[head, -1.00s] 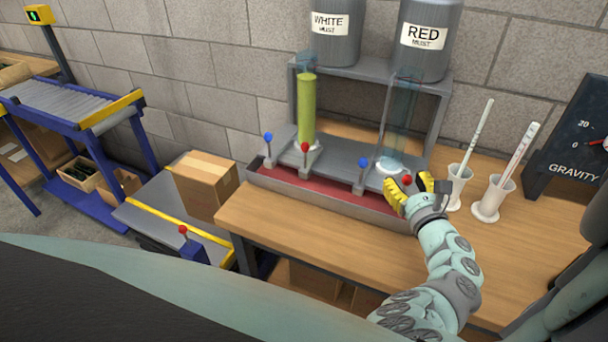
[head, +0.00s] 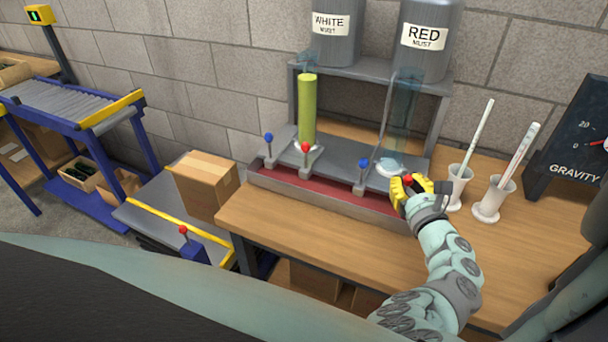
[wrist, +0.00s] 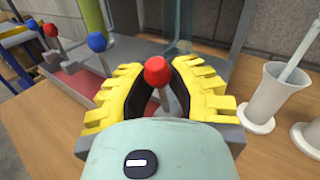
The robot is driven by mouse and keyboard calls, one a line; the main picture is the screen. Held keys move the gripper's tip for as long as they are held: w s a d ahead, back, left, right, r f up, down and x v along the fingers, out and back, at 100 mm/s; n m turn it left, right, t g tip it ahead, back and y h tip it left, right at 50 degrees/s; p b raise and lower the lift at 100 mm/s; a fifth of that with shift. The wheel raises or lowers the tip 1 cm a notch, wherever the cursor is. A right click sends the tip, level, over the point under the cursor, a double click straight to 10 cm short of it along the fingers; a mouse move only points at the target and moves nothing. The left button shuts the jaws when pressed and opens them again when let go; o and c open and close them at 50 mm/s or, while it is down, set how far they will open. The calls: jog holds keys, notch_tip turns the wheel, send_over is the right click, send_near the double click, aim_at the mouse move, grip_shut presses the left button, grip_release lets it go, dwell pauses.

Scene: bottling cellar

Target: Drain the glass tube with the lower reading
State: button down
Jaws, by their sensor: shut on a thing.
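Two upright glass tubes stand on a grey rack over a red-lined tray (head: 330,195). The left tube (head: 307,112) holds a tall yellow-green column. The right tube (head: 403,115), under the RED must tank, looks clear and bluish, with no coloured column that I can make out. Each tube has a blue-knobbed and a red-knobbed lever at its front. My gripper (head: 412,188) is shut on the right tube's red-knobbed lever (wrist: 156,71). In the wrist view, the yellow fingers flank its stem and the knob shows above. The lever's lower end is hidden.
The WHITE must tank (head: 328,40) and RED must tank (head: 425,38) stand on a shelf behind. White cups with slender instruments stand right of my gripper, before the gravity dial board (head: 580,140). The wooden bench front is clear. A cardboard box (head: 203,182) sits left.

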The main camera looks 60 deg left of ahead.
jog(key=p, duration=0.2)
jog(key=r+p, duration=0.1)
jog(key=shift+w+a+m+g+h+p, duration=0.15)
jog(key=shift+w+m+g+h+p, duration=0.1)
jog(key=shift+m+g+h+p, duration=0.1)
jog(key=shift+w+a+h+p, duration=0.15)
jog(key=shift+w+h+p, duration=0.15)
jog(key=shift+p, duration=0.75)
jog(key=shift+f+m+p, duration=0.3)
jog(key=shift+m+p, duration=0.05)
jog(key=shift+p, duration=0.1)
jog(key=c, duration=0.9)
grip_release()
jog(key=shift+f+g+h, duration=0.1)
jog(key=shift+g+h, duration=0.15)
jog(key=shift+o, duration=0.2)
jog(key=v, duration=1.2)
